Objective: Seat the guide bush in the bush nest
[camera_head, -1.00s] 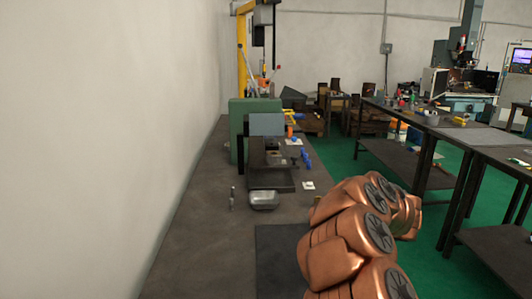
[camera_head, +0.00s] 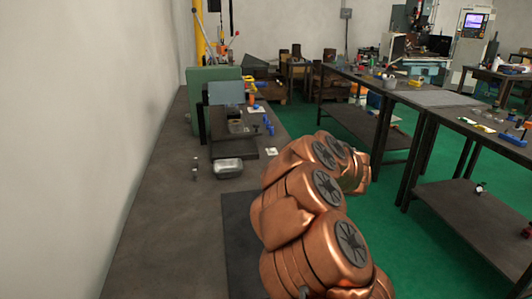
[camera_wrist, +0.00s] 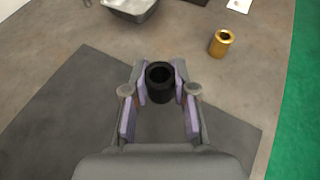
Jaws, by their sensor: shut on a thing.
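In the wrist view my gripper (camera_wrist: 160,92) is shut on a black hollow bush (camera_wrist: 159,74), its open bore facing the camera. It is held over the table near the dark mat's edge. A brass-coloured bush (camera_wrist: 221,42) stands upright on the table, to the right and farther off, apart from my gripper. Which of the two is the guide bush, the frames do not label. In the head view my copper arm hides the gripper and both bushes. The bush nest cannot be made out for sure; a dark fixture (camera_head: 233,143) stands before the green machine.
A metal tray (camera_head: 228,168) sits on the bench, with small upright pieces (camera_head: 195,168) to its left. A dark mat (camera_head: 236,215) lies nearer. A white wall bounds the left. A blue item (camera_head: 269,127) and a white card (camera_head: 271,151) lie by the fixture.

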